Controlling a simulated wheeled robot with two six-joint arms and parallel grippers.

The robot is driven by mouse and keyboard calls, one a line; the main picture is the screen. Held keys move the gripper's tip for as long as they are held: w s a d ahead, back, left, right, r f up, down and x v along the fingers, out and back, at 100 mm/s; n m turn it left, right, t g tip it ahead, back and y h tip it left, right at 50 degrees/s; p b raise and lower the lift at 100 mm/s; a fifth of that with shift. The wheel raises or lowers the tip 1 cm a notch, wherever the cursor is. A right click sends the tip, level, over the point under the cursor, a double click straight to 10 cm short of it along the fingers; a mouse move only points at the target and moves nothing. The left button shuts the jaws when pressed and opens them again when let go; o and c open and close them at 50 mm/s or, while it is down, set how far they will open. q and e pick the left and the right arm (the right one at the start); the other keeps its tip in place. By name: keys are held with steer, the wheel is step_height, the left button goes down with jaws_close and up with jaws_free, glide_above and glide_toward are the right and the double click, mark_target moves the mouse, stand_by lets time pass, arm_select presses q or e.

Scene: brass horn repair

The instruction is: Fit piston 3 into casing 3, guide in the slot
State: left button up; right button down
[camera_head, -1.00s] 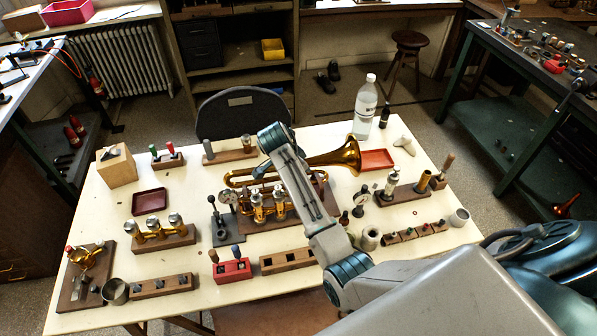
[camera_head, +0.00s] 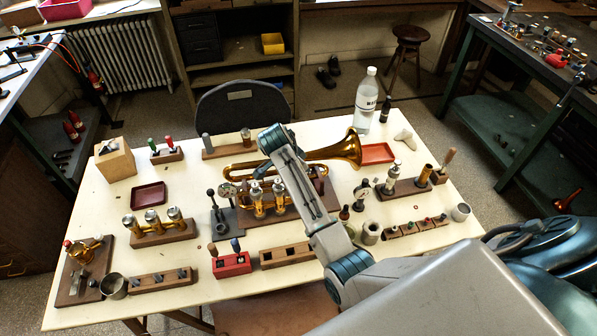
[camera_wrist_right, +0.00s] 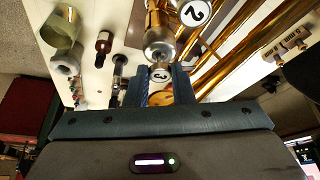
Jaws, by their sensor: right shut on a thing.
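The brass horn (camera_head: 345,150) lies in a wooden cradle in the middle of the table, its bell to the right. Two silver-topped casings (camera_head: 257,199) show in the head view; my right arm crosses in front of the rest. My right gripper (camera_wrist_right: 160,84) is shut in the wrist view, its blue-grey fingers close together around a partly hidden brass-coloured part. My left gripper is not in view.
A clear bottle (camera_head: 366,103) and a red tray (camera_head: 377,154) stand at the back right. Small blocks and tools line the front edge.

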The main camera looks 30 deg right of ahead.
steer(key=shift+f, duration=0.2)
steer(key=c, duration=1.2)
jaws_free()
steer(key=shift+o, duration=0.2)
steer(key=b+v, duration=0.1)
steer(key=v, duration=0.9)
steer(key=shift+r+b, duration=0.35)
steer(key=shift+r, duration=0.05)
